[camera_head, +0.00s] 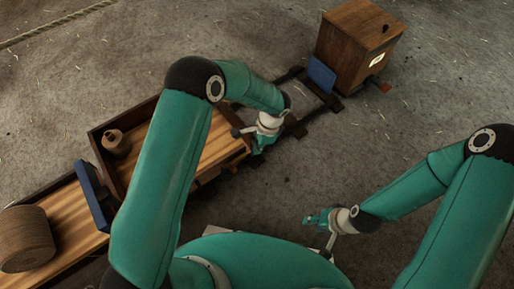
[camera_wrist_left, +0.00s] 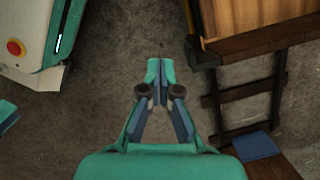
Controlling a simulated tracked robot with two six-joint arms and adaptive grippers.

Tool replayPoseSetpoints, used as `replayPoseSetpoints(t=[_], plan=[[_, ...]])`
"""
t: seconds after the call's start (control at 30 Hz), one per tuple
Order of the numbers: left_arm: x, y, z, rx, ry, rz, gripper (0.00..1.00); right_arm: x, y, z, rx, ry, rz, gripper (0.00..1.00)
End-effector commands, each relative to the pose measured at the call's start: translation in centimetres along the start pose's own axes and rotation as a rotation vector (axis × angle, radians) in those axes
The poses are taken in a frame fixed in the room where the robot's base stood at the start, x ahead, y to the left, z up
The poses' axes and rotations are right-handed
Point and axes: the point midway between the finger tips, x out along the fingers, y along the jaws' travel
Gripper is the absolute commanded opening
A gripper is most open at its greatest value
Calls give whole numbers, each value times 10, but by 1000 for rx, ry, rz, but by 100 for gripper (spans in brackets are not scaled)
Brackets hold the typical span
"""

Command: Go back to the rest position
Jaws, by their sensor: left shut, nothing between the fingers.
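My left gripper (camera_head: 259,148) hangs beside the right end of a wooden tray on a track in the head view. In the left wrist view its fingers (camera_wrist_left: 160,75) are shut with nothing between them, above bare floor. My right gripper (camera_head: 312,219) is at the lower right of the head view, over the floor and apart from any object. It is too small there to tell whether its fingers are open or shut.
The wooden tray (camera_head: 212,151) holds a small brown spool (camera_head: 116,143). A large rope coil (camera_head: 25,238) sits at the left, near a blue plate (camera_head: 94,196). A wooden box (camera_head: 352,43) stands at the track's far end. Floor on the right is clear.

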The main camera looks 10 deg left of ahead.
Motion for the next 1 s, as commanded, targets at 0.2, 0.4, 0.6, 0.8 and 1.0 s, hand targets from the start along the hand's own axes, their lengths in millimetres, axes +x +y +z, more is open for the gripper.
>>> replayPoseSetpoints(t=[0.2, 0.4, 0.6, 0.8, 1.0], plan=[[0, 0, 0, -1, 0, 0, 0, 0, 0, 0, 0, 0, 0, 40], [6, -7, 11, -30, -2, 13, 0, 0, 0, 0, 0, 0, 0, 40], [41, 15, 77, -145, -39, 174, 0, 0, 0, 0, 0, 0, 0, 40], [73, 123, 108, -487, 118, 466, 0, 0, 0, 0, 0, 0, 0, 40], [70, 175, 108, -857, 242, 552, 0, 0, 0, 0, 0, 0, 0, 40]])
